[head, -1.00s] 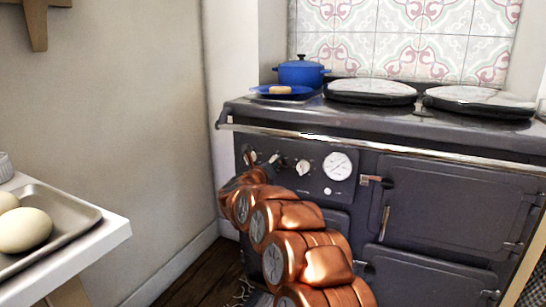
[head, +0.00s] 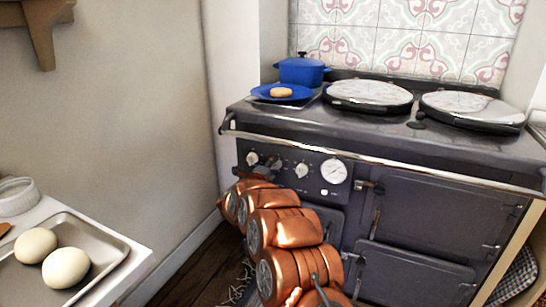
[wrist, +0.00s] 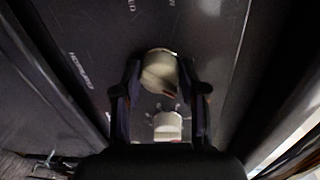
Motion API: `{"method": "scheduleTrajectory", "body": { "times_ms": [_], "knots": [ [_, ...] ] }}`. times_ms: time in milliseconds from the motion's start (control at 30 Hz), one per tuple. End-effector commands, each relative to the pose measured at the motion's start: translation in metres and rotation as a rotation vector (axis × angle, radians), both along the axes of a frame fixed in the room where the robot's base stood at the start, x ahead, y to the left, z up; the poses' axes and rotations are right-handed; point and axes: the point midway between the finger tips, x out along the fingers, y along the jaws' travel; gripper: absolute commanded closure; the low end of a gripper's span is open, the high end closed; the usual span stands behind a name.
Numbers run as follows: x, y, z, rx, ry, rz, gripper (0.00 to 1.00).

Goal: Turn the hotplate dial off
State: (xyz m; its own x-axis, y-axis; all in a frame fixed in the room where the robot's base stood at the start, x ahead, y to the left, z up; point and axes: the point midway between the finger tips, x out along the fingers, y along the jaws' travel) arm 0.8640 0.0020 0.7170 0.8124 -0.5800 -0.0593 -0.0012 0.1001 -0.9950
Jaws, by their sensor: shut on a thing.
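The dark control panel of the range cooker carries several cream dials and a round gauge (head: 334,171). In the wrist view one cream dial (wrist: 160,72) sits between the two fingertips of my gripper (wrist: 160,86), which is shut on it. A small red mark shows on that dial's lower right. A second cream dial (wrist: 168,125) lies below it, nearer the gripper's palm. White lettering on the panel is too blurred to read surely. In the head view my copper arm reaches up to the panel's left end, and the fingertips are hard to make out there.
A blue pot (head: 302,71) and a blue plate (head: 284,93) with a bread-like item stand on the cooker top. Two round lids (head: 368,96) are down. A chrome rail (head: 340,150) runs above the panel.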

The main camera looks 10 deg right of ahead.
Motion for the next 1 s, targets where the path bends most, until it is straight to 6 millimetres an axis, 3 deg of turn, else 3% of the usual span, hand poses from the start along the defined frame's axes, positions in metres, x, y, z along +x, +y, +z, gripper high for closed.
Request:
{"method": "scheduleTrajectory", "body": {
  "times_ms": [500,1000],
  "knots": [
    [0.0005,0.0006,0.0025,-0.373,0.271,0.002,0.93],
    [0.0009,0.0009,-0.0007,-0.545,0.392,0.001,0.93]
  ]
}}
